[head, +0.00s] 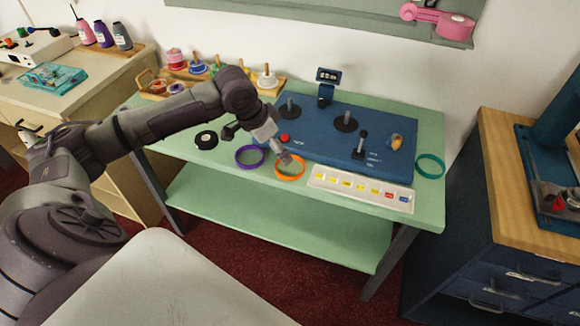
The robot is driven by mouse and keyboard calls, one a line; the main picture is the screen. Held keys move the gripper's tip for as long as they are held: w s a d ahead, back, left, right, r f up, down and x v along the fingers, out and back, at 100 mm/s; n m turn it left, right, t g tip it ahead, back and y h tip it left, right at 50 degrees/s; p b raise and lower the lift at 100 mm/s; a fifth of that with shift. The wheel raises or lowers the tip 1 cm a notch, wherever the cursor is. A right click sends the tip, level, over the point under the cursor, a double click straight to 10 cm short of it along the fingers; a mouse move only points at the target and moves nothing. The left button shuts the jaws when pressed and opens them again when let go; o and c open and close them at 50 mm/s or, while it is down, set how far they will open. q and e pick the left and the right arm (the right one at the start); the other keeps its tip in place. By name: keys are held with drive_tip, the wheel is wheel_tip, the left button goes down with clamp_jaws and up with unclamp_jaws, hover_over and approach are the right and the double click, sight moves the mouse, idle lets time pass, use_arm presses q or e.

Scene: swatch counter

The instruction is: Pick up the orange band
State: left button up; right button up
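The orange band (290,178) lies flat on the green counter, in front of the blue board. My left gripper (286,159) comes in from the left and points down at it. Its tips overlap the band's far side in the head view and hide part of it. I cannot tell whether they touch the band or hover above it, nor whether the fingers are open or shut. My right gripper is not in view.
A purple band (239,161) lies just left of the orange one. A white strip with coloured labels (345,196) lies close on the right. The blue board (330,144) with knobs and a lever is behind. A teal band (430,176) and black roll (206,139) lie farther off.

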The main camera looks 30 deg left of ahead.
sight(291, 169)
use_arm(q)
drive_tip(key=x, duration=0.8)
drive_tip(key=shift+d+f, duration=0.1)
drive_tip(key=shift+d, duration=0.1)
drive_tip(key=c, duration=0.5)
